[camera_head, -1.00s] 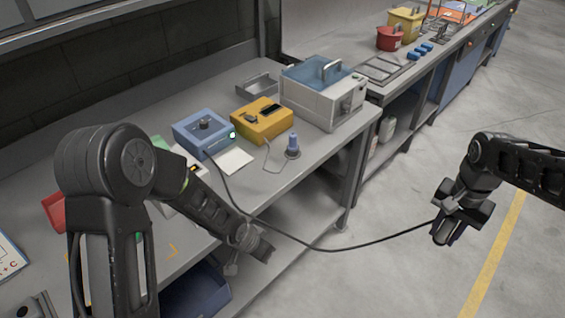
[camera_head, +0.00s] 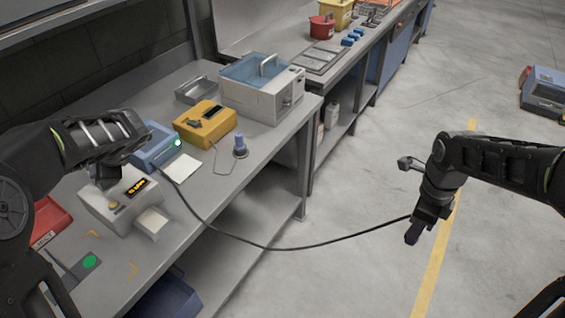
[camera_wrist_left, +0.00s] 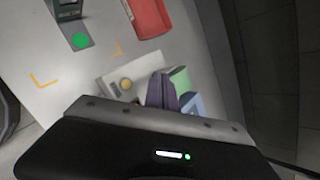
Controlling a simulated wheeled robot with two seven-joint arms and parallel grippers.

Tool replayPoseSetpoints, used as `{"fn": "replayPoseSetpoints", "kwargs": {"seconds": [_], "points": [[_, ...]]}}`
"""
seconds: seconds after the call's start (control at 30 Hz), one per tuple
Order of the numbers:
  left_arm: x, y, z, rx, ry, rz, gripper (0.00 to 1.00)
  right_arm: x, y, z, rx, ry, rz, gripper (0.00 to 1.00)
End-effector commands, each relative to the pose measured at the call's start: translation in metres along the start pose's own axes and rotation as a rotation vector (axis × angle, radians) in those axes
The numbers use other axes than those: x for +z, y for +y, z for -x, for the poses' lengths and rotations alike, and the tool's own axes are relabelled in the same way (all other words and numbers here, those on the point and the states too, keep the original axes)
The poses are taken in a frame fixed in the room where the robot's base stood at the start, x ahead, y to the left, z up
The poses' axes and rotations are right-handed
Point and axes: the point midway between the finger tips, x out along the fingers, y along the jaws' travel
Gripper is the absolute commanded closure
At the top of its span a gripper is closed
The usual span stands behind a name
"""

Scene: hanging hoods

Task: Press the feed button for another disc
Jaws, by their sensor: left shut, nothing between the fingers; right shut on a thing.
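A white box-shaped device (camera_head: 105,200) with a lit amber display stands on the bench at the left. A round yellowish button (camera_head: 115,208) sits on it; the button also shows in the left wrist view (camera_wrist_left: 126,85). My left gripper (camera_head: 104,180) is shut and empty, its fingers pointing down close above the device, beside the button; whether they touch it cannot be told. A green disc (camera_head: 90,261) lies on a dark plate; it also shows in the left wrist view (camera_wrist_left: 80,41). My right gripper (camera_head: 428,212) is shut on a dark handpiece (camera_head: 413,232) at the end of a black cable.
The black cable (camera_head: 270,247) hangs from the blue box (camera_head: 155,146) across the bench edge. A yellow box (camera_head: 206,122), a blue knobbed tool (camera_head: 240,147) and a lidded white machine (camera_head: 262,92) stand behind. A red tray (camera_head: 50,220) is at left.

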Motion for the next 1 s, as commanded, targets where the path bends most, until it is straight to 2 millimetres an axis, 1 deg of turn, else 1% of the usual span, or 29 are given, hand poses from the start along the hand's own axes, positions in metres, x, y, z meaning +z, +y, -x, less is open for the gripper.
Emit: {"fn": "replayPoseSetpoints", "kwargs": {"seconds": [0.33, 0.47, 0.67, 1.0], "points": [[0.001, 0.001, 0.0, 0.002, -0.004, -0.004, 1.0, 0.0, 0.0, 0.0, 0.0, 0.0, -0.013, 0.96], [-0.001, 0.003, -0.003, 0.002, -0.004, -0.004, 1.0, 0.0, 0.0, -0.003, 0.0, 0.0, -0.012, 0.96], [-0.01, 0.012, -0.015, 0.003, -0.003, -0.004, 1.0, 0.0, 0.0, -0.017, 0.0, 0.0, -0.012, 0.96], [-0.033, 0.035, -0.046, 0.003, -0.003, -0.004, 1.0, 0.0, 0.0, -0.052, 0.0, 0.0, -0.011, 0.96]]}}
